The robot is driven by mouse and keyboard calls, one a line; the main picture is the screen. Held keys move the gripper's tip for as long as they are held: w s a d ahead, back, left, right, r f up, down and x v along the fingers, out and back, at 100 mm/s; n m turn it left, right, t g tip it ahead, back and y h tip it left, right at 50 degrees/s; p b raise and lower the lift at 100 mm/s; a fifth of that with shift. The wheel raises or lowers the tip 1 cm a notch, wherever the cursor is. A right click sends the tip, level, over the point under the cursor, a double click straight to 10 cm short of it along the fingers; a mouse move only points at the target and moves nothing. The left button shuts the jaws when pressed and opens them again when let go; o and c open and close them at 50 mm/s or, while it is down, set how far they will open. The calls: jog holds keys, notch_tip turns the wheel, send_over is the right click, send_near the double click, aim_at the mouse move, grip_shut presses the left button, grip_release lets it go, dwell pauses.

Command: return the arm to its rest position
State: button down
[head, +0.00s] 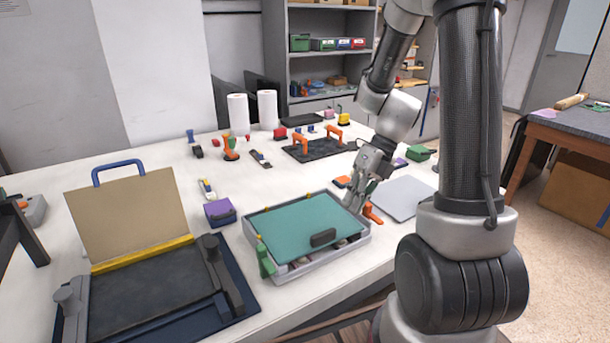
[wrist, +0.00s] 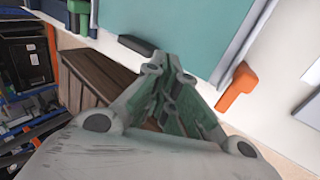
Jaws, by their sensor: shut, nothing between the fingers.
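My gripper (head: 353,203) is above the right side of a grey tray-like case (head: 297,270) with a teal panel (head: 300,229) in the head view. The gripper is shut and its fingers hold nothing. In the wrist view the closed fingers (wrist: 172,62) point toward the near edge of the teal panel (wrist: 195,25), by its dark handle block (wrist: 139,45). I cannot tell whether the fingertips touch the case. My arm reaches forward from the right side of the head view and bends down over the table.
An orange clamp (head: 372,213) sits at the case's right side and a green one (head: 265,262) at its left front. A dark frame with an upright tan board (head: 130,215) stands left. Paper towel rolls (head: 238,113) stand at the back. A grey flat panel (head: 402,197) lies right.

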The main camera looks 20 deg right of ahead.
jog(key=shift+n, duration=1.1)
jog(key=n, duration=0.2)
jog(key=shift+s+d+f+n, duration=0.1)
jog(key=shift+s+d+n, duration=0.1)
jog(key=shift+n, duration=0.1)
jog(key=s+r+n+t+h, duration=0.2)
jog(key=s+r+n, duration=0.2)
jog(key=n, duration=0.5)
jog(key=s+d+r+n+t+h, duration=0.1)
jog(key=s+r+n+h, duration=0.1)
jog(key=s+r+n, duration=0.2)
jog(key=s+d+r+n+t+h, duration=0.1)
jog(key=s+r+n, duration=0.3)
jog(key=r+n, duration=0.5)
jog(key=shift+s+d+r+n+t+h, duration=0.35)
jog(key=shift+n+t, duration=0.45)
jog(key=shift+n, duration=2.7)
